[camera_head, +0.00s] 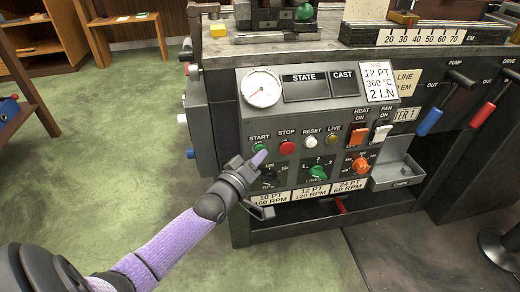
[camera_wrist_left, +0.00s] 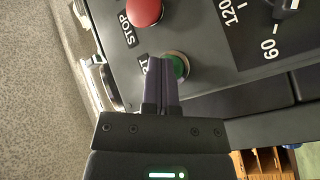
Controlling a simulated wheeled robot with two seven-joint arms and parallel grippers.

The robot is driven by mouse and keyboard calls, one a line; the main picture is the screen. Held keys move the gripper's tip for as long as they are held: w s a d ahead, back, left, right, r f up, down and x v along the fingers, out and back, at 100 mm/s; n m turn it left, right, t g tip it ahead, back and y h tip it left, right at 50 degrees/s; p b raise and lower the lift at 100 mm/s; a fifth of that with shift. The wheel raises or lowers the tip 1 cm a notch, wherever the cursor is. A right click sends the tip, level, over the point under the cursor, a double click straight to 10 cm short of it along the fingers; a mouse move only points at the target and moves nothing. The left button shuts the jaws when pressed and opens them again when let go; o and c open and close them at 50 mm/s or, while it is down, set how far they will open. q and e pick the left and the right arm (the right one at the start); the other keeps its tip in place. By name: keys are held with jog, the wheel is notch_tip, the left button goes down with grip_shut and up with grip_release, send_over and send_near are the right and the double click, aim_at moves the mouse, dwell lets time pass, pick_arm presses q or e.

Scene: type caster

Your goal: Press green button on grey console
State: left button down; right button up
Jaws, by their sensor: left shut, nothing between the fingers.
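The grey console (camera_head: 222,100) stands in the middle of the head view. Its green button (camera_head: 259,148) is under the START label, left of the red STOP button (camera_head: 287,147). My left gripper (camera_head: 259,157) is shut and empty, its purple fingertips just below the green button in the head view. In the left wrist view the green button (camera_wrist_left: 181,66) shows beside the shut fingertips (camera_wrist_left: 162,60), which partly cover it. I cannot tell whether the fingertips touch it. My right gripper is not in view.
A white RESET button (camera_head: 310,142) and a yellow LIVE button (camera_head: 331,139) continue the row. Below are a green knob (camera_head: 317,173) and an orange knob (camera_head: 360,165). Red and blue levers (camera_head: 429,122) are at right. Open green floor (camera_head: 110,140) lies left.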

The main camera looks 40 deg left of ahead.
pick_arm(q)
jog(key=shift+s+d+r, duration=0.15)
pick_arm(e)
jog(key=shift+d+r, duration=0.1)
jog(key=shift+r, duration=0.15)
pick_arm(q)
jog(key=s+d+p, duration=0.4)
jog(key=shift+d, duration=0.3)
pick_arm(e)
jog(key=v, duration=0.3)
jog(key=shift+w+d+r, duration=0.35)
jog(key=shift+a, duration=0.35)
